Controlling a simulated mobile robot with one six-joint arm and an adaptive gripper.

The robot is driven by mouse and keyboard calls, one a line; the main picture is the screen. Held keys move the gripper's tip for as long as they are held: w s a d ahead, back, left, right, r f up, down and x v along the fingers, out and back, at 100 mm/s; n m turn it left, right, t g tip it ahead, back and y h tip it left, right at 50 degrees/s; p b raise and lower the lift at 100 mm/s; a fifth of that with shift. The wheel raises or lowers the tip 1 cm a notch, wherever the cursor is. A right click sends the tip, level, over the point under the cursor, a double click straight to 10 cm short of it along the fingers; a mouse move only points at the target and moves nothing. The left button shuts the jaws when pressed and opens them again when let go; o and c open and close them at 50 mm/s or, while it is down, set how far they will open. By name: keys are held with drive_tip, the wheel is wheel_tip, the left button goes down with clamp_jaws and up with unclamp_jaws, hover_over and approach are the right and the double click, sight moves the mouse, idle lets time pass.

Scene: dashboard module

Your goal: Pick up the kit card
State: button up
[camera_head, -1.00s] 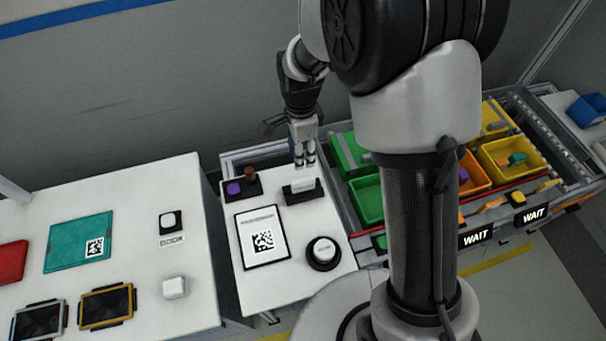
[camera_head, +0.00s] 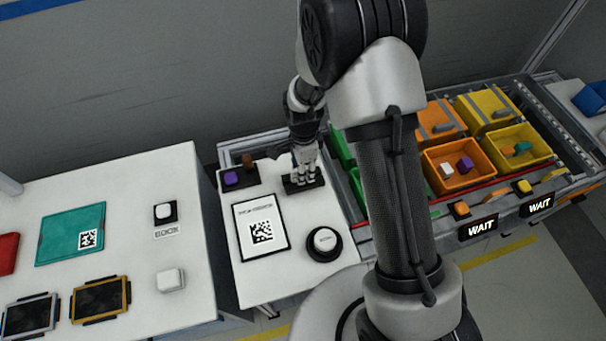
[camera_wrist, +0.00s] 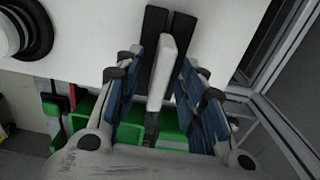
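The kit card seems to be the white upright card (camera_wrist: 164,70) standing in a black slotted holder (camera_head: 290,187). My gripper (camera_head: 304,177) is down at the holder on the small white table. In the wrist view, my gripper (camera_wrist: 160,62) has its two blue-padded fingers on either side of the card. A gap shows between the card and each finger, so the gripper is open and not holding it. In the head view the fingers largely hide the card.
A printed sheet with a code (camera_head: 262,228) and a round button (camera_head: 324,243) lie in front of the holder. A dark tray with a purple block (camera_head: 231,179) is to its left. Green bins (camera_head: 342,148) are close on the right. A second white table (camera_head: 130,180) is further left.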

drive_tip(key=shift+f, duration=0.9)
drive_tip(key=shift+r, duration=0.1)
clamp_jaws()
